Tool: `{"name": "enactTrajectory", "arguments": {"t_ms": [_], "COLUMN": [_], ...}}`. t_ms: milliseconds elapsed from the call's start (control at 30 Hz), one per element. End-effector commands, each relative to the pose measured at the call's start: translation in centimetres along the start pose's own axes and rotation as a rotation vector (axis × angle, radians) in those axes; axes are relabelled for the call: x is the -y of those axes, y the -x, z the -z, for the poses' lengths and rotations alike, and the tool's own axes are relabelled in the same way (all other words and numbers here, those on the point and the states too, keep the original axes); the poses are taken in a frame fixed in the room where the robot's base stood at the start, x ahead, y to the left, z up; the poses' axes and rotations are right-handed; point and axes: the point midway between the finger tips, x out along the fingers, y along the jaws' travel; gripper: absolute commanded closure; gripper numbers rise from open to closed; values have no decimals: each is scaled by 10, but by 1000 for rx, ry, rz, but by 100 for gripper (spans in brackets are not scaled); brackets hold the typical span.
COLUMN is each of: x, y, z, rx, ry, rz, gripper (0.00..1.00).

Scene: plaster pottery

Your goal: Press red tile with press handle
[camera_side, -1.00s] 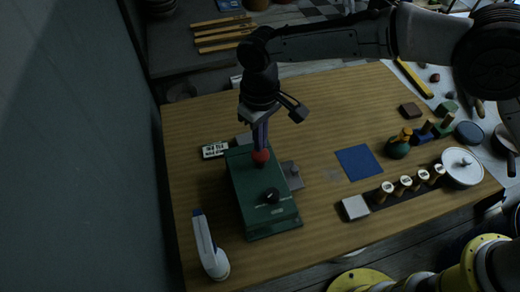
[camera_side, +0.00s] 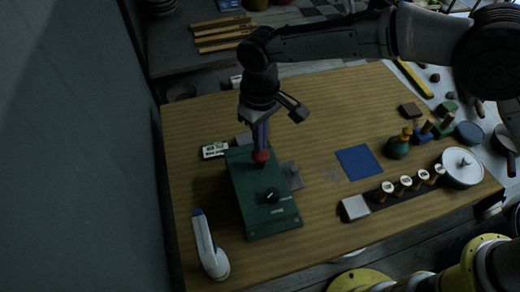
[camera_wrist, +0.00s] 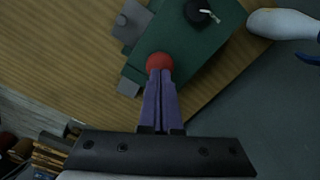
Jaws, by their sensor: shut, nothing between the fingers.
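A green box-shaped press (camera_side: 254,190) stands on the wooden table, with a red ball knob (camera_side: 261,157) on its far part and a black dial on its near part. The knob (camera_wrist: 158,62) and the press body (camera_wrist: 193,48) also show in the wrist view. My gripper (camera_side: 260,148) points down with its purple fingers shut and empty. Its tips (camera_wrist: 160,74) are at the top of the red knob and appear to touch it. Grey plates (camera_side: 291,174) stick out beside the press. I see no clearly red tile; a dark reddish-brown square (camera_side: 410,109) lies at the far right.
A blue square (camera_side: 358,162), a white block (camera_side: 355,207), a rack of wooden-handled stamps (camera_side: 405,186), a green bottle (camera_side: 398,146) and a lidded white pot (camera_side: 461,167) are to the right. The far middle table is clear.

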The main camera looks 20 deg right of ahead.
Motion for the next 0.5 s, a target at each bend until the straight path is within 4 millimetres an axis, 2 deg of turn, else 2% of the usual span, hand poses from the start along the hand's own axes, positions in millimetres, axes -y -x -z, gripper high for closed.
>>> {"name": "enactTrajectory", "arguments": {"t_ms": [500], "x": [0], "y": [-15], "z": [0], "rx": [1], "ry": [0], "rz": [0], "gripper": [100]}}
